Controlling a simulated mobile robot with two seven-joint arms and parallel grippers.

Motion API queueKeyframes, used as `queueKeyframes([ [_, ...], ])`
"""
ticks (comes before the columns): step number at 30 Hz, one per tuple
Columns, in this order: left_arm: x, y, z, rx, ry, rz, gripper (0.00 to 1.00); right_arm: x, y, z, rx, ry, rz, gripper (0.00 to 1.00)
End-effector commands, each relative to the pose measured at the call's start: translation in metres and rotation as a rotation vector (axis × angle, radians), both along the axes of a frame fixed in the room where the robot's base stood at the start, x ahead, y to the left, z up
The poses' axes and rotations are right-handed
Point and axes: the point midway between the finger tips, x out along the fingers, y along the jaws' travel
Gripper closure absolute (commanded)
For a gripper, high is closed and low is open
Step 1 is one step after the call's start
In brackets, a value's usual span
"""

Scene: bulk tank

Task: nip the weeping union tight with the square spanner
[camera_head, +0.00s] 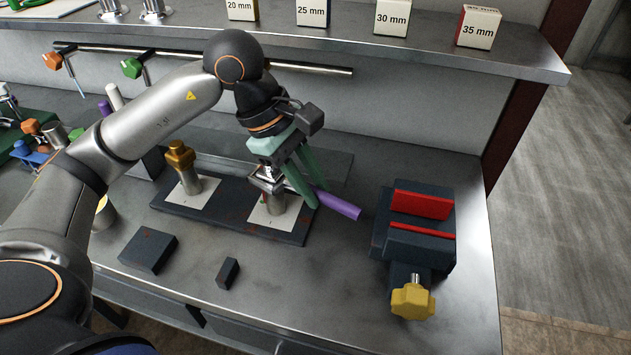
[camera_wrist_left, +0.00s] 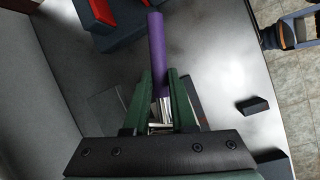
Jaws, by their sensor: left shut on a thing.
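My left gripper (camera_head: 312,196) has its green fingers closed on the spanner, whose purple handle (camera_head: 340,206) sticks out to the right. In the left wrist view, the purple handle (camera_wrist_left: 158,50) runs out beyond the fingers and bright metal shows between them. The spanner's metal head (camera_head: 267,180) is at the top of the right-hand steel fitting (camera_head: 275,205); I cannot tell whether it is seated around it. A second fitting with a brass-coloured top (camera_head: 180,156) stands to the left. Which union weeps is not clear. My right gripper is not in view.
Both fittings stand on white pads on a dark base plate (camera_head: 225,221). A dark vise with red jaws (camera_head: 420,204) and a yellow knob stands to the right. Two dark blocks (camera_head: 148,250) lie in front. A shelf with size boxes (camera_head: 392,18) overhangs behind.

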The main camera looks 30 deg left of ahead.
Motion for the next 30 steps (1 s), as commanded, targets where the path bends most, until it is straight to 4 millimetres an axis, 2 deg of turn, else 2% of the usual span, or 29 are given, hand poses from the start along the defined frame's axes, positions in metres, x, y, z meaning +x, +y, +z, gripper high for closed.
queueKeyframes([
  [9,-0.0091,0.0015,-0.0001,0.001,0.002,-0.101,1.00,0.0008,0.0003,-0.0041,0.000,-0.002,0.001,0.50],
  [23,-0.0050,0.0003,-0.0004,-0.001,0.001,-0.058,1.00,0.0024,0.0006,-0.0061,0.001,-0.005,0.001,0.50],
  [30,-0.0040,0.0003,0.0065,-0.001,-0.001,-0.048,1.00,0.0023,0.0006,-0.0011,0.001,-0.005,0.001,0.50],
])
